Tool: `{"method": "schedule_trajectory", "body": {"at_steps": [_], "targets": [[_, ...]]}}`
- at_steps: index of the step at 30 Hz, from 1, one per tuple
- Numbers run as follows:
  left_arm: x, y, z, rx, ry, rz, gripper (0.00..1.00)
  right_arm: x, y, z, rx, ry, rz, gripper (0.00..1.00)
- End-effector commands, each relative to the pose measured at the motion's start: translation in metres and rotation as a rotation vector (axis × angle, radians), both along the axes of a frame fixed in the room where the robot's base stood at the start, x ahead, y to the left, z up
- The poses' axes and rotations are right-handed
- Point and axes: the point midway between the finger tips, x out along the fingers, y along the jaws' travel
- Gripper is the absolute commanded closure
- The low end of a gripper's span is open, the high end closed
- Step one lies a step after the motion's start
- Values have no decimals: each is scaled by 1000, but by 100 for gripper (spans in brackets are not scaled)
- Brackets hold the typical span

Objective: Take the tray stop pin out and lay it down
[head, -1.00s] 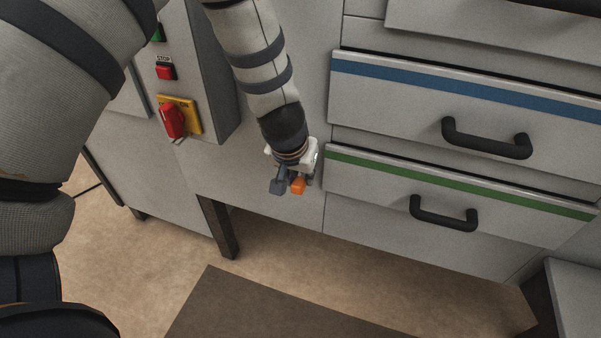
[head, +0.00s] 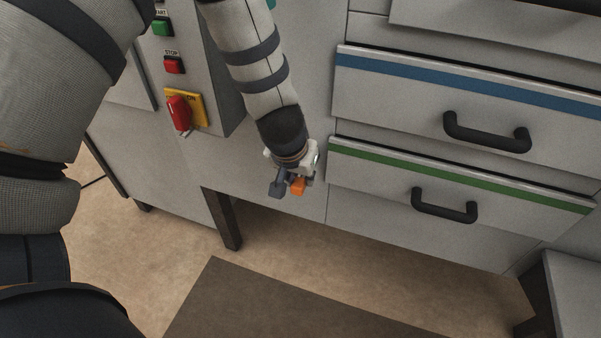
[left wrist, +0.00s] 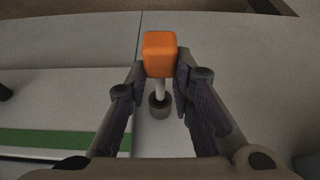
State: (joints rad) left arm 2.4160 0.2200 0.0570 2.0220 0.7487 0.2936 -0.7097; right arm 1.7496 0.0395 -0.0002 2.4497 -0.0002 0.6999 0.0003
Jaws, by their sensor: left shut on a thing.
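The tray stop pin has an orange block-shaped head (left wrist: 160,53) and a pale shank (left wrist: 160,88). In the left wrist view the shank runs to a dark round collar (left wrist: 160,108) on the grey front. I cannot tell how deep the shank sits in it. My left gripper (left wrist: 161,66) is shut on the orange head, one finger on each side. In the head view my left gripper (head: 288,185) is low, just left of the green-striped drawer, with the orange head (head: 299,187) showing between its fingers. My right gripper is not in view.
A green-striped drawer (head: 370,175) and a blue-striped drawer (head: 400,90), both with black handles, are to the right. A control box with a red stop button (head: 174,65) and a red switch (head: 179,113) is to the left. A dark mat (head: 270,310) lies on the floor below.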

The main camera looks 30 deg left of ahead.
Motion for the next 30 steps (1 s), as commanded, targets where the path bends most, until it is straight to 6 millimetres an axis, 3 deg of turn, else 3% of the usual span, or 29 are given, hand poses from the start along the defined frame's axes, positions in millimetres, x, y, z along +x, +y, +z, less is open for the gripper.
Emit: {"method": "schedule_trajectory", "body": {"at_steps": [8, 20, 30], "targets": [[-1, 0, 0, 0, 1, 0, 100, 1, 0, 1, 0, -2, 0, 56], [-27, -7, 2, 0, -2, 0, 100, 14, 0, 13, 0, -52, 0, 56], [-29, -7, 0, 0, 1, -1, 100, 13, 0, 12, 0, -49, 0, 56]]}}
